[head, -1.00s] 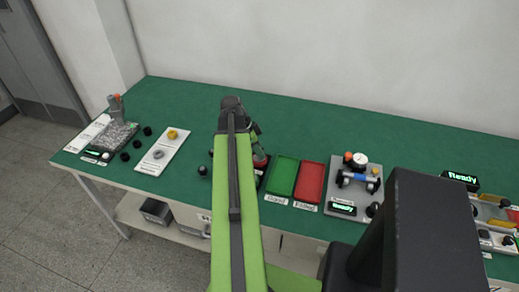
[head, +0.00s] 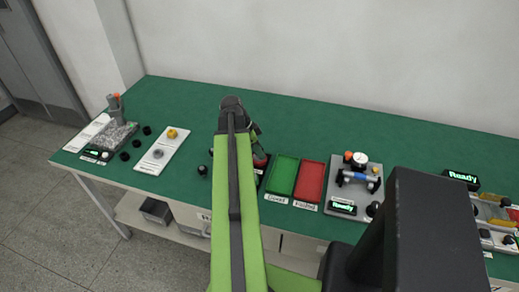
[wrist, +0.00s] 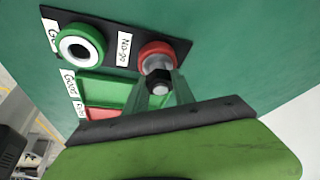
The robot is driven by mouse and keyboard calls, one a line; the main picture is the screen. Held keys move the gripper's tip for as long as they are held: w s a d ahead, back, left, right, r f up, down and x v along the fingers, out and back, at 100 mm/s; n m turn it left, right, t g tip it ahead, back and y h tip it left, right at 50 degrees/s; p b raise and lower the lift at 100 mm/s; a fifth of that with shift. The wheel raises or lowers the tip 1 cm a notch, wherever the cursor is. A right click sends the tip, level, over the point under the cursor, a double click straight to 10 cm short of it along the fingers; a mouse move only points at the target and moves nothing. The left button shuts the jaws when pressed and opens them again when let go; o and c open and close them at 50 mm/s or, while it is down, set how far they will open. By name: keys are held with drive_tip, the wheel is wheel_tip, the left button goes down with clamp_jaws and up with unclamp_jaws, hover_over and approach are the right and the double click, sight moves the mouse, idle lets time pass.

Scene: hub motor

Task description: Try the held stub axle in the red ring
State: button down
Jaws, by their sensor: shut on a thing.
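In the wrist view the red ring (wrist: 152,48) stands on a dark plate beside a label reading "No-go". The stub axle (wrist: 158,68), grey metal with a black end, is held between the fingers of my gripper (wrist: 160,84). My gripper is shut on it. The axle's far end overlaps the red ring's opening in this view; I cannot tell how far it is inside. The head view shows a bit of the red ring (head: 261,160) beside my arm, which hides the gripper's fingers and the axle.
A green ring (wrist: 80,46) sits on the same plate, left of the red one. A green tray (head: 282,176) and a red tray (head: 311,182) lie right of my arm. A grey fixture (head: 355,183) stands further right. The table behind is clear.

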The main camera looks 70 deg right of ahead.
drive_tip(key=shift+r, duration=0.1)
drive_tip(key=shift+r+p, duration=0.6)
drive_tip(key=shift+p, duration=0.1)
wheel_tip(320, 180, up, 4)
drive_tip(key=p, duration=0.4)
drive_tip(key=shift+f, duration=0.15)
